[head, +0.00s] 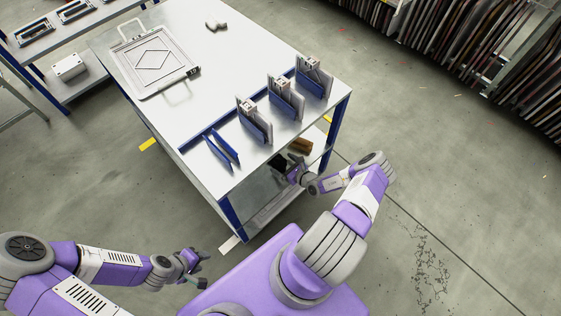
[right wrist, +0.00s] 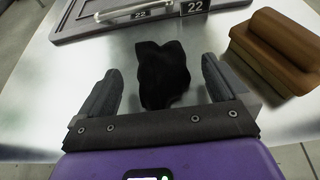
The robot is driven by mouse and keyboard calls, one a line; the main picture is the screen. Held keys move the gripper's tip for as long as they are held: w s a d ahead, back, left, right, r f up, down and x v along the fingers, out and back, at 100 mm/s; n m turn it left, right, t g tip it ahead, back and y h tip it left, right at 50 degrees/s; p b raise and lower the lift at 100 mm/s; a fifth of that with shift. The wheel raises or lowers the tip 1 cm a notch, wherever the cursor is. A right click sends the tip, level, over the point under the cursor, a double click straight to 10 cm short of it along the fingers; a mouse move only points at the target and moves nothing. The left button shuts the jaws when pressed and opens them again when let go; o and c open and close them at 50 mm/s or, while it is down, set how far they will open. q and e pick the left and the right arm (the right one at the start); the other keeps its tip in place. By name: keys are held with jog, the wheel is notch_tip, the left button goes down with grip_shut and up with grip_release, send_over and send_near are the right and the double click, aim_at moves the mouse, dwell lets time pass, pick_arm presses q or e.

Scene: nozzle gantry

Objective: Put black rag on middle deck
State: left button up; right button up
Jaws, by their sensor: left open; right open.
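A crumpled black rag (right wrist: 163,85) lies on a shiny metal surface in the right wrist view. My right gripper (right wrist: 161,70) is open, with a finger on either side of the rag's near part and not closed on it. In the head view my right gripper (head: 288,168) reaches in under the front edge of the workbench top (head: 190,110); the rag cannot be told apart from the dark gripper there. A lower deck (head: 270,215) shows beneath the bench top, mostly hidden. My left gripper (head: 201,268) is open and empty, low over the floor at the left.
A brown block (right wrist: 280,45) lies right of the rag, and a grey frame marked 22 (right wrist: 75,25) lies beyond it. On the bench top stand several blue-and-grey holders (head: 285,100) along the edge and a framed screen (head: 155,62). The floor at right is clear.

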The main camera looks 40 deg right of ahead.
jog(key=a+p+v, duration=0.1)
jog(key=p+v, duration=0.1)
jog(key=v, duration=0.8)
jog(key=a+n+y, duration=0.1)
jog(key=a, duration=0.1)
jog(key=w+a+r+n+g+y, duration=0.1)
jog(key=a, duration=0.1)
jog(key=w+a+n+y, duration=0.1)
jog(key=a+y, duration=0.1)
jog(key=a, duration=0.1)
jog(key=shift+w+r+n, duration=0.15)
jog(key=shift+r+n, duration=0.15)
jog(key=s+a+r+n+g+y, duration=0.2)
jog(key=s+a+n+g, duration=0.2)
jog(key=a+n+g, duration=0.35)
jog(key=s+a+r+n+g+y, duration=0.25)
jog(key=s+a+n+g, duration=0.25)
jog(key=a+n, duration=0.4)
jog(key=a+r+n+h, duration=0.4)
jog(key=r+n, duration=0.3)
jog(key=n, duration=0.5)
jog(key=shift+a+r+t+h, duration=0.25)
jog(key=shift+t+h, duration=0.1)
jog(key=shift+h, duration=0.4)
jog(key=shift+c, duration=0.5)
